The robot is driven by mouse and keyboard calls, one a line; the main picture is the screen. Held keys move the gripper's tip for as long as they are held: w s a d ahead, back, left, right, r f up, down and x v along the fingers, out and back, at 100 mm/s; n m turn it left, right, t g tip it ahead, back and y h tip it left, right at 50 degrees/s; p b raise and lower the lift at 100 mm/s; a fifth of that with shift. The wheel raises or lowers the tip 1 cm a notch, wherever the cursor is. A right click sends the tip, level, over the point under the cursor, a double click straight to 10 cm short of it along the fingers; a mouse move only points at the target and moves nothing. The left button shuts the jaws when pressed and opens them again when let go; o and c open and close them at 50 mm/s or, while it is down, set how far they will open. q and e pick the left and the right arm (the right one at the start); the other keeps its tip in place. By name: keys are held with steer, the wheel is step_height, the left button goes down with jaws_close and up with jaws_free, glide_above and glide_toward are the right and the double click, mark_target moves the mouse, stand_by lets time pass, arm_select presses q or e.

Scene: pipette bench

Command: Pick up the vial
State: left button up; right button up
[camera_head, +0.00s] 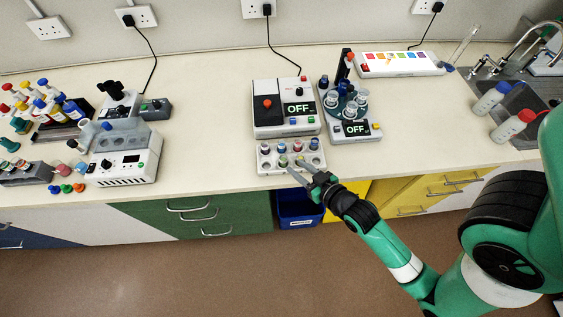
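Several small vials with coloured caps stand in a white rack (262,169) near the bench's front edge. A blue-capped vial (314,144) stands at the back right of the rack, and a green-topped vial (283,160) is in its front row. My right gripper (294,166) reaches in from the lower right. Its two fingers are apart, with the tips over the front of the rack close to the front-row vials. I see nothing held between them, and I cannot tell whether they touch a vial. The fingers hide part of the rack's front. My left gripper is out of view.
A white device (268,118) reading OFF stands behind the rack, and a round tube holder (345,103) is to its right. A white machine (125,160) and several bottles (60,105) are at the left. The bench between is clear.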

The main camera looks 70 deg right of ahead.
mark_target(286, 162)
steer(key=x, duration=0.2)
steer(key=shift+w+f, duration=0.2)
steer(key=shift+w, duration=0.1)
steer(key=b+x, duration=0.1)
steer(key=x, duration=0.3)
steer(key=shift+w+f+b, duration=0.1)
steer(key=shift+f+b, duration=0.2)
steer(key=shift+b, duration=0.05)
steer(key=shift+w+d+f, duration=0.1)
steer(key=shift+w+d, duration=0.1)
steer(key=shift+w, duration=0.2)
steer(key=shift+c, duration=0.2)
jaws_close()
